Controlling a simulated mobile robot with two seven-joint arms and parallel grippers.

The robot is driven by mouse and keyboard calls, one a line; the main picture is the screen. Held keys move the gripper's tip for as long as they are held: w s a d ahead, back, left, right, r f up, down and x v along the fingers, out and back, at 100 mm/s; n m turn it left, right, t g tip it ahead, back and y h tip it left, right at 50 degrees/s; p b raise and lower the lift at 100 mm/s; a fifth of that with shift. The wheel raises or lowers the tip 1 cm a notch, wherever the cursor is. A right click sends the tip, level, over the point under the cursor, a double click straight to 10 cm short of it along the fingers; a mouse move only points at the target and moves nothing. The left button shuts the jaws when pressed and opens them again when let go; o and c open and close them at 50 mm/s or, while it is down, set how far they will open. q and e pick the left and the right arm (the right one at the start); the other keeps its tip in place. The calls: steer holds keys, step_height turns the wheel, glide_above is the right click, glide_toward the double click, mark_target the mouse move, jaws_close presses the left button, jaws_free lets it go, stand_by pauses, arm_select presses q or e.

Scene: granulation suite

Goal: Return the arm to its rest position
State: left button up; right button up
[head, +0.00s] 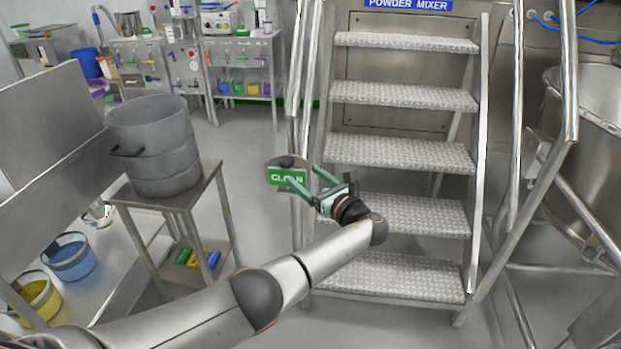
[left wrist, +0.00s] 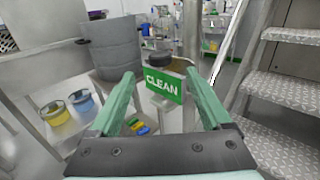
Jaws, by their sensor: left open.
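My left arm (head: 335,252) reaches in from the lower left of the head view. Its gripper (head: 306,177) has green fingers spread apart, with nothing visible held between them. A green CLEAN sign (head: 287,177) on a grey plate is just beyond the fingertips, in front of the stair's left rail. In the left wrist view the sign (left wrist: 163,84) shows between the two open fingers, with a dark round piece above it. I cannot tell whether a fingertip touches it. My right gripper is not in view.
Metal stairs (head: 400,152) stand just behind and right of the gripper, with rails on both sides. A grey drum (head: 153,145) sits on a small steel stand (head: 190,198) to the left. Buckets (head: 70,257) stand lower left. Open floor (head: 250,150) lies between stand and stairs.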

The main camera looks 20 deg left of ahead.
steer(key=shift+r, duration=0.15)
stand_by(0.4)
